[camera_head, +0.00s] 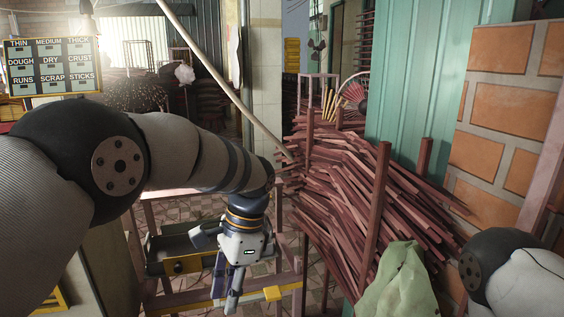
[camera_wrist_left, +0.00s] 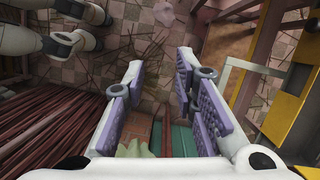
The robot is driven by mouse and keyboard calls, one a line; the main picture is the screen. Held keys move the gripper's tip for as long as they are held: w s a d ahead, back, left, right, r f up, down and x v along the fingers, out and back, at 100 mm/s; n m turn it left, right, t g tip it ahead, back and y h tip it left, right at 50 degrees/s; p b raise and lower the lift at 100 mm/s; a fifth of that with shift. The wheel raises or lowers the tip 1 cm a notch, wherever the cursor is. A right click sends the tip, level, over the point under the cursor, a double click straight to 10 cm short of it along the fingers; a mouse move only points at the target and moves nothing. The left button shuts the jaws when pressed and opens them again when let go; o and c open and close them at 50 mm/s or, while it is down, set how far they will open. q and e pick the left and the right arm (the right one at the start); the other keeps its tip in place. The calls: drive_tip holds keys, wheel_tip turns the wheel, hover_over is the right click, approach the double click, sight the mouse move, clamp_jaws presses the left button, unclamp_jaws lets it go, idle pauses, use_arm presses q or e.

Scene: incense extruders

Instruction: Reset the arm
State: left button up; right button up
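My left arm (camera_head: 205,157) comes in from the left of the head view and bends down at its wrist. My left gripper (camera_head: 228,293) points down in front of a wooden frame with a tray. The left wrist view shows its two purple-padded fingers (camera_wrist_left: 158,72) apart, with nothing between them but the tiled floor further off. Part of my right arm (camera_head: 515,275) shows at the lower right of the head view; its gripper is outside both views.
A large pile of red-brown sticks (camera_head: 345,185) with upright posts stands right of my left gripper. The wooden frame (camera_head: 200,303) with a dark tray (camera_head: 185,243) is close behind the gripper. Green cloth-like material (camera_head: 402,285) lies at lower right. A sign board (camera_head: 50,67) hangs upper left.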

use_arm(q)
drive_tip(key=s+a+f+n+h, duration=0.2)
drive_tip(key=s+a+f+n, duration=0.1)
drive_tip(key=s+f, duration=0.7)
drive_tip(key=s+a+f+n+h, duration=0.1)
drive_tip(key=s+a+f+n, duration=0.2)
drive_tip(key=s+f, duration=0.7)
drive_tip(key=s+a+f+n, duration=0.1)
drive_tip(key=s+a+n, duration=0.2)
drive_tip(key=s, duration=0.6)
drive_tip(key=s+a+f+n, duration=0.1)
drive_tip(key=s+a+n, duration=0.2)
drive_tip(key=s, duration=0.5)
drive_tip(key=shift+s+a+f+n, duration=0.25)
drive_tip(key=shift+s+a+n, duration=0.15)
drive_tip(key=shift+n, duration=0.1)
